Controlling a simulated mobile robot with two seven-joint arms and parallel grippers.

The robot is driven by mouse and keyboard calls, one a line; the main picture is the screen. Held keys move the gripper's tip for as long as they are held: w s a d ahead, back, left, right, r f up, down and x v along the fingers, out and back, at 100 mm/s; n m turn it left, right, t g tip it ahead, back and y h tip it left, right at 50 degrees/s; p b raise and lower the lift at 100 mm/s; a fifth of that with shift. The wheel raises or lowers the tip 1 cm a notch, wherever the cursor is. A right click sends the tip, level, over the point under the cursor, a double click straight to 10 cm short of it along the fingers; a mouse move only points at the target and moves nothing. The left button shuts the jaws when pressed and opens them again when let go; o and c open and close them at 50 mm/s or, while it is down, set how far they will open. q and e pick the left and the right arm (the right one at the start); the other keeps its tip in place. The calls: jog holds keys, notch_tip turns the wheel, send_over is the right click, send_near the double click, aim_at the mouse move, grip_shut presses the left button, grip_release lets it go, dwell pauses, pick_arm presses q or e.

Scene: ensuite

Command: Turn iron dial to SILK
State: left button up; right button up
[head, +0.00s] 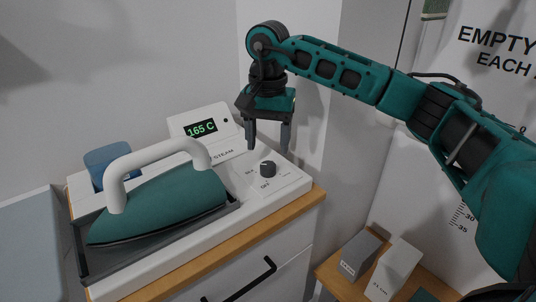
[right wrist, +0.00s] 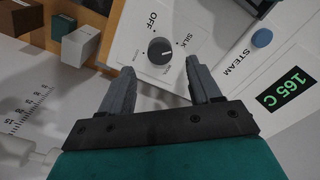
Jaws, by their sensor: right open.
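The iron dial (head: 268,169) is a dark round knob on the white panel at the right end of the ironing station. It also shows in the right wrist view (right wrist: 160,51), with OFF and SILK printed near it; other labels are too small to read. A pale mark on the knob appears to point right, roughly toward SILK; its exact setting is unclear. My right gripper (head: 268,147) is open, pointing down above the dial. In the right wrist view the dial lies beyond the gap between its fingertips (right wrist: 157,66), apparently untouched. My left gripper is out of view.
A teal iron (head: 165,207) rests on the station left of the dial. The display (head: 201,128) reads 165 C. A blue STEAM button (right wrist: 262,38) is beside the dial panel. A grey box (head: 362,255) and a white box (head: 394,270) stand on a lower wooden surface.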

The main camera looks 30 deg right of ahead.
aim_at(268, 165)
notch_tip(268, 165, up, 8)
jog(key=shift+f, duration=0.15)
dwell(0.6)
